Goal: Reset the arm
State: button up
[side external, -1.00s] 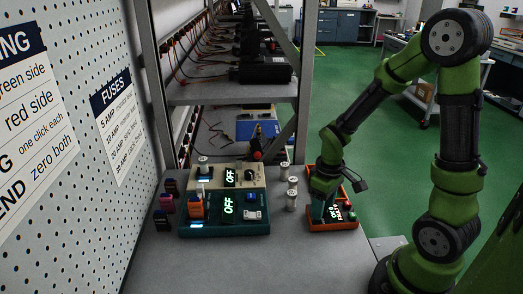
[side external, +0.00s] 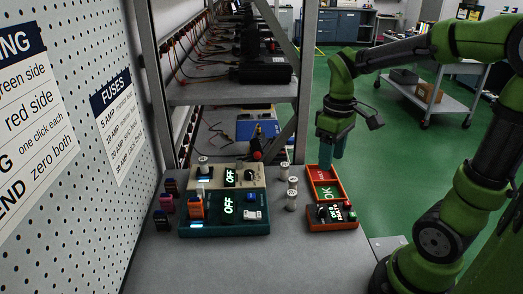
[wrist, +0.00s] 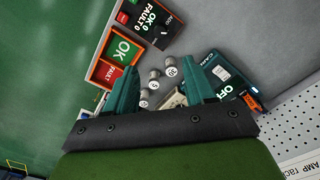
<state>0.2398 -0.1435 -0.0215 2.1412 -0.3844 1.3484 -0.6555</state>
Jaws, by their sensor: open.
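My green arm is raised over the right part of the bench in the side view, with my gripper (side external: 331,152) pointing down above the back of the orange tray (side external: 312,192). In the wrist view my gripper (wrist: 165,90) has its two teal fingers spread wide apart with nothing between them. The tray has a green OK compartment and a red FAULT compartment (wrist: 108,72), and both look empty. Its counter panel (wrist: 148,20) reads OK 0 and FAULT 0 in the wrist view.
A teal tester (side external: 225,228) and a beige tester (side external: 245,176) both read OFF. Several small cylinders (side external: 291,195) stand between them and the tray. Coloured fuse-like blocks (side external: 165,204) stand at the left. A metal rack (side external: 230,93) rises behind; the front bench is clear.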

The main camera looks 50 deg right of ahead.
jog(key=shift+r, duration=0.6)
jog(key=s+a+r+m+t+y, duration=0.1)
jog(key=a+r+m+t, duration=0.1)
jog(key=a, duration=0.3)
jog(key=s+a+r+m+t+y, duration=0.1)
jog(key=s+a+m+t, duration=0.1)
jog(key=a+t, duration=0.3)
jog(key=shift+a+r, duration=0.2)
jog(key=shift+r, duration=0.2)
jog(key=shift+s, duration=0.1)
